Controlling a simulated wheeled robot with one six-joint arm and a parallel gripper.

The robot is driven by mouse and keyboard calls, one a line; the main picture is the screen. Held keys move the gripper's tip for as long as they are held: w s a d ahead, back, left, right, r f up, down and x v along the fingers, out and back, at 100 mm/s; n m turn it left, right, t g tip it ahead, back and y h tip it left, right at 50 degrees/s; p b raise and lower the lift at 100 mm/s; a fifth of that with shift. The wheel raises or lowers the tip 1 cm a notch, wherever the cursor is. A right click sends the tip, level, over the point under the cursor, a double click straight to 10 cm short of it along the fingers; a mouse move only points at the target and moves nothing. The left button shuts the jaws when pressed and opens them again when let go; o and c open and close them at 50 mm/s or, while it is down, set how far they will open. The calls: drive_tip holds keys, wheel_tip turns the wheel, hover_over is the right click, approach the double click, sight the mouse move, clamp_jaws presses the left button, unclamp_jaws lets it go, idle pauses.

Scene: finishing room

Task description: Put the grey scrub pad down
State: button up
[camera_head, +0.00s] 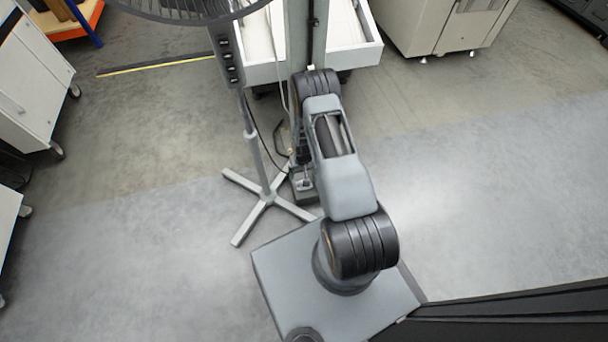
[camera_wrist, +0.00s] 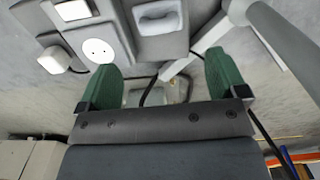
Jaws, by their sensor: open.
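In the wrist view, my gripper (camera_wrist: 163,84) shows two green fingers standing wide apart, with nothing held between them. I see no grey scrub pad in either view. The head view shows my arm reaching away over the floor, but the gripper itself cannot be made out there.
A pedestal fan (camera_head: 256,160) with a cross-shaped foot stands left of my arm. A white tray-like cart (camera_head: 357,57) is behind my arm, and a beige cabinet (camera_head: 420,25) stands at the back right. A white cabinet (camera_head: 30,80) is at the left. The right floor is clear.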

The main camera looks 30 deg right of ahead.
drive_tip(key=w+a+r+t, duration=0.1)
drive_tip(key=a+r, duration=0.1)
drive_tip(key=r, duration=1.1)
drive_tip(key=a+r, duration=0.2)
drive_tip(key=r, duration=1.1)
drive_tip(key=s+a+r+n, duration=0.1)
drive_tip(key=s+a+r, duration=0.1)
drive_tip(key=s+r, duration=0.6)
drive_tip(key=s+a+r+t, duration=0.1)
drive_tip(key=s+a+r, duration=0.2)
drive_tip(key=s+r, duration=0.5)
wheel_tip(320, 180, up, 3)
drive_tip(key=shift+s+r+n+t+p, duration=0.1)
drive_tip(key=shift+s+n+t+p, duration=0.25)
drive_tip(key=shift+n+p, duration=0.1)
